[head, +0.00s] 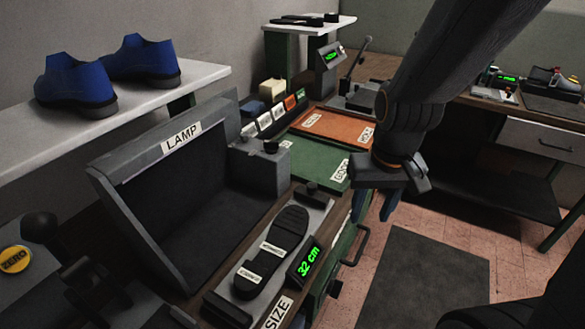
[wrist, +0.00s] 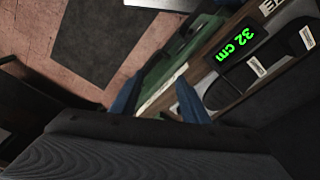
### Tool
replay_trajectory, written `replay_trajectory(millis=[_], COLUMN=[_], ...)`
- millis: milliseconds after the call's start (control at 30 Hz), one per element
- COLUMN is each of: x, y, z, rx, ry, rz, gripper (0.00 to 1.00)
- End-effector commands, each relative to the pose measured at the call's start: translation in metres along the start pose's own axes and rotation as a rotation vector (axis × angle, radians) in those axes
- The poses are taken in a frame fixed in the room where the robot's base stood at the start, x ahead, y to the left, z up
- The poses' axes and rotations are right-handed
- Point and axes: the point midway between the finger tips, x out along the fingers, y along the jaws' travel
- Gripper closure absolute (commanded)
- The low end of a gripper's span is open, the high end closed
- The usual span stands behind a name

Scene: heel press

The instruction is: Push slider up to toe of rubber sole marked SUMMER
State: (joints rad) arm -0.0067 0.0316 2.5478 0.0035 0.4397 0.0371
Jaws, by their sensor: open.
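A black rubber sole (head: 285,235) lies on the grey size gauge (head: 240,308), toe toward the far end. It bears two small white labels, too small to read surely. A dark slider block (head: 320,194) sits at the gauge's far end, seemingly a little beyond the toe; the exact gap is unclear. The green display (head: 305,262) reads 32 cm and also shows in the wrist view (wrist: 238,44). My gripper (head: 374,207) is open and empty, to the right of the slider, fingers pointing down. Its blue fingers also show in the wrist view (wrist: 158,88).
A grey LAMP housing (head: 190,190) stands left of the gauge. A green tray (head: 310,158) and orange tray (head: 335,130) lie beyond it. Blue shoes (head: 142,60) stand on a white shelf (head: 200,78). A drawer handle (head: 358,246) juts from the bench front. Open floor lies right.

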Motion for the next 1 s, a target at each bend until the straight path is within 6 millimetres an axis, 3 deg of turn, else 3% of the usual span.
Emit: replay_trajectory(millis=[167,400,600,800,1000], x=[-0.007,-0.02,-0.029,-0.033,-0.024], y=[-0.013,-0.056,-0.088,-0.105,-0.108], z=[-0.027,-0.081,-0.115,-0.131,-0.132], rx=[0.223,0.712,1.08,1.288,1.338], ry=[-0.02,-0.065,-0.09,-0.098,-0.102], rz=[0.0,0.02,0.055,0.081,0.091], gripper=[0.59,0.59,0.59,0.59,0.59])
